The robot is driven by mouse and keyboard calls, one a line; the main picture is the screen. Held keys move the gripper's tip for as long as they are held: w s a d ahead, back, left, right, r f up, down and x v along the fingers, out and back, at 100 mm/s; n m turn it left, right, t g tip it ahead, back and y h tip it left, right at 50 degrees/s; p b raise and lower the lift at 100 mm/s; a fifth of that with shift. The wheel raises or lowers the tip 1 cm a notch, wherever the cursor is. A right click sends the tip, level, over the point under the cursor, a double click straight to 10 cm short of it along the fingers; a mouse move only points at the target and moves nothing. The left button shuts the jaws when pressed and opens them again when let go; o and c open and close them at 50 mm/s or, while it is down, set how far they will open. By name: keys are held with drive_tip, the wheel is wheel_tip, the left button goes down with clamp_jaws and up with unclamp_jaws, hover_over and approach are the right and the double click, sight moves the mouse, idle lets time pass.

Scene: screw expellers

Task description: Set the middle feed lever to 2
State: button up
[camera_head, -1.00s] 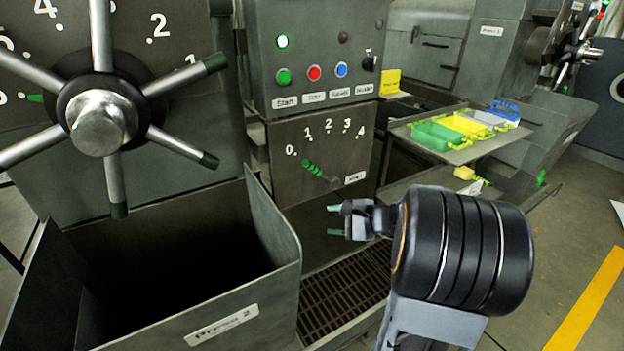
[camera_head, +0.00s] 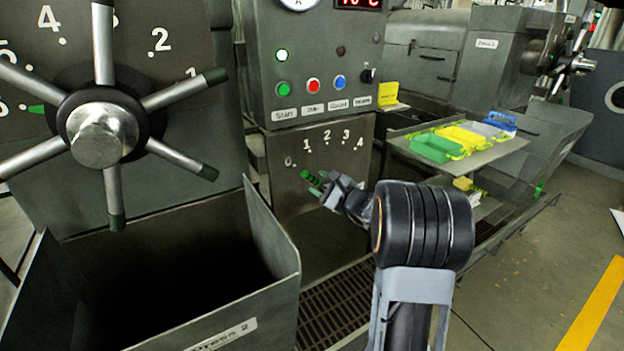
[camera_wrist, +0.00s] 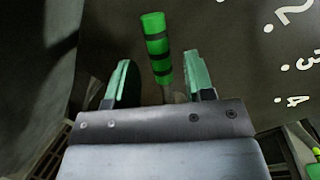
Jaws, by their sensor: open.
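The feed lever (camera_head: 312,180) has a green handle with black bands and sits on a dark grey panel (camera_head: 290,200) marked 0 to 4. Its handle points up and left, near the 0 mark. My gripper (camera_head: 328,186) is at the panel, just right of the handle, and hides the lever's pivot. In the wrist view, the green handle (camera_wrist: 156,48) rises between and beyond the two open fingers of my gripper (camera_wrist: 158,76), with gaps on both sides. The marks 2, 3 and 4 show at the right there.
Above the panel is a control box (camera_head: 265,65) with coloured buttons. A large spoked wheel (camera_head: 100,128) stands at left, above an open bin (camera_head: 225,330) labelled as Press 2. A tray (camera_head: 480,160) with coloured containers juts out at right. Floor is free at far right.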

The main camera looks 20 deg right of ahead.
sight(315, 181)
drive_tip(key=shift+x, duration=1.8)
drive_tip(key=shift+c, duration=0.5)
clamp_jaws()
